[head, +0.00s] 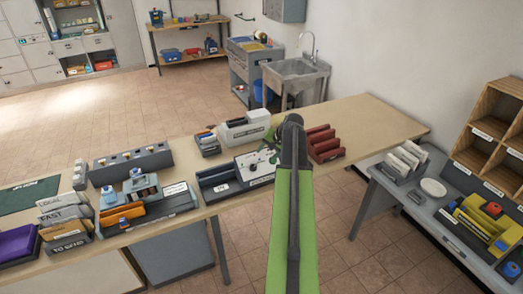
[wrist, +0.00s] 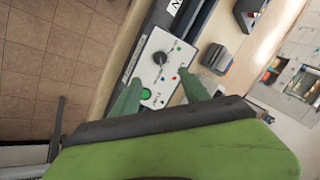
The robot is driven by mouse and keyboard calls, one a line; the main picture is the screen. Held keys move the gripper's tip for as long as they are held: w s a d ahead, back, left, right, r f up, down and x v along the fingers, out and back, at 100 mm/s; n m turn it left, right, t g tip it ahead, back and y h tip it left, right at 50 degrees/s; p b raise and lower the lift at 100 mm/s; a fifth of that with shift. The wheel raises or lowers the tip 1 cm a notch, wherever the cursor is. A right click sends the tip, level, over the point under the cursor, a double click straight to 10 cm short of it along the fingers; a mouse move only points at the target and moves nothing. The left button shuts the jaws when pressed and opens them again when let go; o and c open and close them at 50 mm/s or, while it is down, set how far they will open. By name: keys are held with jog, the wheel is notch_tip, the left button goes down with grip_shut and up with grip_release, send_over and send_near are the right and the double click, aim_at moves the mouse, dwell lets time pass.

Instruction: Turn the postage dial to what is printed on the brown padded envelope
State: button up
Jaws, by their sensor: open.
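The postage dial (wrist: 160,58) is a dark round knob on a white panel (wrist: 150,76) with small coloured marks around it and a green button (wrist: 146,94). In the head view the white-topped dial box (head: 257,163) stands on the long table, partly hidden by my arm. My gripper (wrist: 161,84) is open, its two green fingers over the panel on either side. The knob shows beyond the fingertips, apart from them. My gripper also shows in the head view (head: 270,144). I cannot pick out the brown padded envelope, and the dial's markings are too small to read.
A dark tray (head: 216,183) stands left of the dial box and a red rack (head: 325,145) right of it. A white-topped machine (head: 243,128) is behind. A grey side table (head: 440,215) is at the right. The table's right end is clear.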

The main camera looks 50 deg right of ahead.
jog(key=p+v, duration=0.1)
jog(key=v, duration=0.2)
jog(key=shift+s, duration=0.1)
dwell(0.3)
jog(key=w+a+f+n+y+b, duration=0.2)
jog(key=w+a+f+n+b, duration=0.15)
jog(key=w+a, duration=1)
jog(key=w+a+f+n+g+b, duration=0.1)
jog(key=a+f+n+b, duration=0.15)
jog(key=a, duration=0.85)
jog(key=w+a+f+n+g+b, duration=0.1)
jog(key=w+a+f, duration=0.15)
jog(key=a, duration=0.95)
jog(key=s+a+f+n+g+b, duration=0.1)
jog(key=s+a+f+n+b, duration=0.15)
jog(key=a, duration=0.65)
jog(key=s+a+f+n+g+b, duration=0.1)
jog(key=s+a+f+n, duration=0.2)
jog(key=a, duration=0.6)
jog(key=s+f+n+g+h, duration=0.1)
jog(key=s+g, duration=0.1)
jog(key=s, duration=0.8)
jog(key=shift+a+h+b, duration=0.3)
jog(key=shift+h+b, duration=0.1)
